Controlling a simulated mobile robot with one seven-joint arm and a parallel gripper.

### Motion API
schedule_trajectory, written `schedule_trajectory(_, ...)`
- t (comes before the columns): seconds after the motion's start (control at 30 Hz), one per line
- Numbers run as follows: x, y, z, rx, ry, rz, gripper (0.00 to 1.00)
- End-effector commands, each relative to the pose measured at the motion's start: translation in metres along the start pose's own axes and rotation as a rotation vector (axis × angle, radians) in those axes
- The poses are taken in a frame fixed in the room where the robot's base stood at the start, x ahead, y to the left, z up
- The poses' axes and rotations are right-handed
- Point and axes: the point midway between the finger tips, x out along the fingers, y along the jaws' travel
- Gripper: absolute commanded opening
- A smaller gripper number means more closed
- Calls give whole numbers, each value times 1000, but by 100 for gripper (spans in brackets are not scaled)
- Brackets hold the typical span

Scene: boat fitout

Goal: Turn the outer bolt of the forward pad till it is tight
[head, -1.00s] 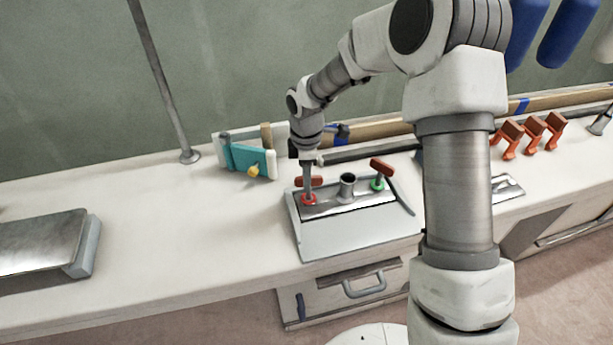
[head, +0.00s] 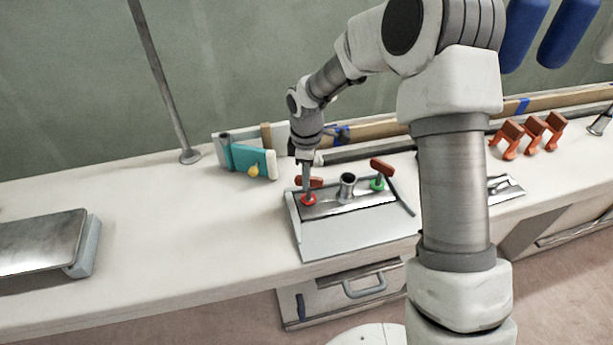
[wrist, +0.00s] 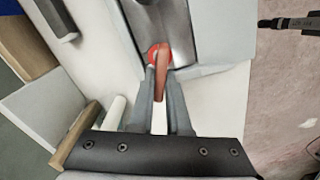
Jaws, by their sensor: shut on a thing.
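The pad is a metal plate (head: 345,206) with a short upright tube (head: 347,183), set on a grey block on the counter. At its left end is a bolt with a red ring (head: 309,200) and a red-brown cross handle (head: 316,182). At its right end is a bolt with a green ring (head: 377,184) and a similar handle (head: 382,167). My gripper (head: 306,190) points down at the red-ringed bolt. In the wrist view my gripper (wrist: 160,78) is shut on the red handle (wrist: 161,88), one finger on each side. The handle partly hides the red ring.
A teal and white holder (head: 250,160) with a yellow knob stands behind left of the pad. A metal-topped block (head: 40,245) lies at the left. Several orange brackets (head: 533,133) stand at the right. A pole (head: 160,80) rises behind; the counter left of the pad is clear.

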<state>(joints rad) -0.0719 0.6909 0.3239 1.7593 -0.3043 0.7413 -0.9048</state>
Motion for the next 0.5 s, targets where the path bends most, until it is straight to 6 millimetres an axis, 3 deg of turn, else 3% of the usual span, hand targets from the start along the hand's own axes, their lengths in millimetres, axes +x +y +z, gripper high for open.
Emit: schedule_trajectory(0.5, -3, 3, 0, 403, -1, 3, 0)
